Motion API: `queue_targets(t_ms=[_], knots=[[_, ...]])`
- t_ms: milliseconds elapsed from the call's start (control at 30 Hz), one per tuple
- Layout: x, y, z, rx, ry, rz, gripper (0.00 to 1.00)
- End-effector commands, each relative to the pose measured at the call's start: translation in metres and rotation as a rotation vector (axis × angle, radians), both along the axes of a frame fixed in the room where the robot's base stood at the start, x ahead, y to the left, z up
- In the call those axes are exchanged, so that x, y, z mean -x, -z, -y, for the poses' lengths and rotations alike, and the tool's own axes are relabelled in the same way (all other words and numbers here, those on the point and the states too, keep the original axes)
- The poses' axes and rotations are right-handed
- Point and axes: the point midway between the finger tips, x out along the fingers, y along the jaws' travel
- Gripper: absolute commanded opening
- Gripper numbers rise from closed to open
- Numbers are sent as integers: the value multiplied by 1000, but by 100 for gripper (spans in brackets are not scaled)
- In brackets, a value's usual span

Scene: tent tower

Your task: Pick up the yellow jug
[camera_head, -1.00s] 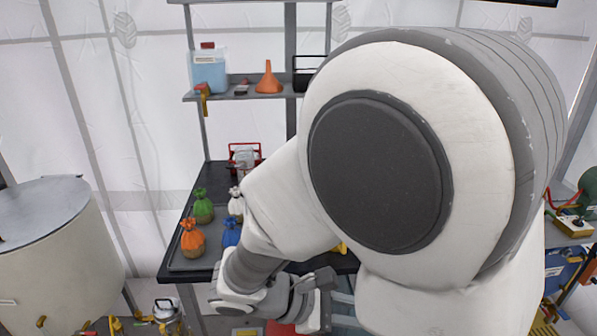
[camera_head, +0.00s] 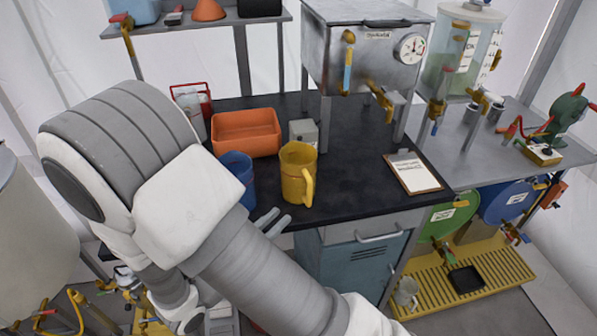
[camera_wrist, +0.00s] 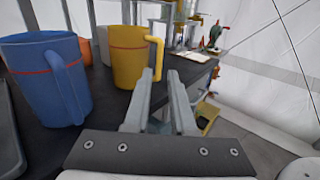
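The yellow jug (camera_head: 296,168) stands upright near the front edge of the black worktop, its handle toward the front right. It also shows upright in the wrist view (camera_wrist: 127,62), a thin red line around it and its handle on the right. My gripper (camera_head: 271,221) is at the front edge of the worktop, in front of and left of the jug. In the wrist view my gripper (camera_wrist: 160,78) has its two fingers apart with nothing between them. The fingertips are near the jug's handle side; whether they touch it I cannot tell.
A blue jug (camera_head: 236,172) stands close left of the yellow one. Behind are an orange bin (camera_head: 246,133) and a small grey box (camera_head: 303,132). A clipboard (camera_head: 413,172) lies at the right. The worktop between jug and clipboard is clear.

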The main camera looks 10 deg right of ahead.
Motion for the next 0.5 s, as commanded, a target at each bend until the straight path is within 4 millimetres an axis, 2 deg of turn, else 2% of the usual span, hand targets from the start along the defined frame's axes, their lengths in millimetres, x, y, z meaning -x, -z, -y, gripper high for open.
queue_targets(t_ms=[100,300,500], knots=[[-17,0,23,1,7,1,23],[-44,0,56,-1,8,1,23],[-60,0,74,-1,4,1,23]])
